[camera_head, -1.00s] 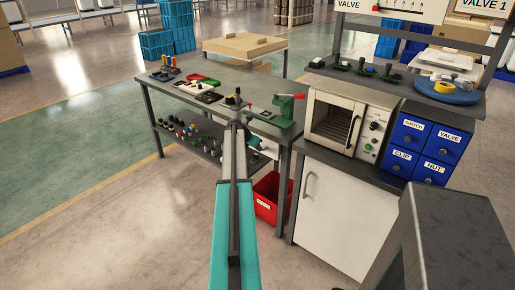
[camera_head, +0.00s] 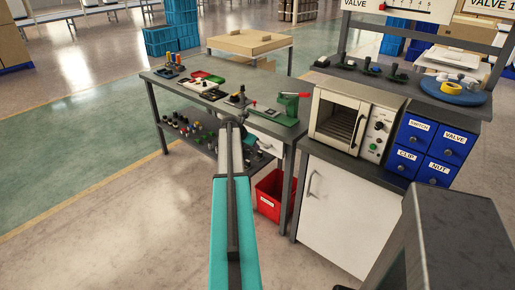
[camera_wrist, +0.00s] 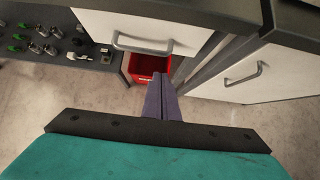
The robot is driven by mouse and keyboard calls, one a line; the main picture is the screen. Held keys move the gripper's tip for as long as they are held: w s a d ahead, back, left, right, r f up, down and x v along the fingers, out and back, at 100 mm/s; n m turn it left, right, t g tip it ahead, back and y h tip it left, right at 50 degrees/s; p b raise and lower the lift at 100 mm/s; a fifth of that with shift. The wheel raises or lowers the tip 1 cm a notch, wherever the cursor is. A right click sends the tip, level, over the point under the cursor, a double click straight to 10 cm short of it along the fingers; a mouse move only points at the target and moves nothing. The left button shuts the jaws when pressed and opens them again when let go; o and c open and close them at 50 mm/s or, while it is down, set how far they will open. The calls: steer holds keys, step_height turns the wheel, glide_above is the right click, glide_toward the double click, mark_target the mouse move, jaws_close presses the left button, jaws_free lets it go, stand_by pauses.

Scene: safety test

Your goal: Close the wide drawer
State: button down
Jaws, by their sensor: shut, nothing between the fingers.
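The wide drawer's white front (camera_wrist: 185,27) with a grey bar handle (camera_wrist: 143,43) fills the top middle of the wrist view, under the dark bench edge. In the head view only part of the white front (camera_head: 268,145) shows behind my arm. I cannot tell how far the drawer stands out. My gripper (camera_wrist: 162,82) is shut and empty, just below the handle in the wrist view, with no clear contact. In the head view my arm hides most of the gripper.
A red bin (camera_head: 270,197) stands on the floor below the drawer. A white cabinet (camera_head: 338,214) with a vertical handle stands to the right, with an oven (camera_head: 333,121) and small blue drawers (camera_head: 428,147) on it. Small parts lie on the bench's lower shelf.

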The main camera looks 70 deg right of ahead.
steer(key=v, duration=0.7)
steer(key=shift+b, duration=0.4)
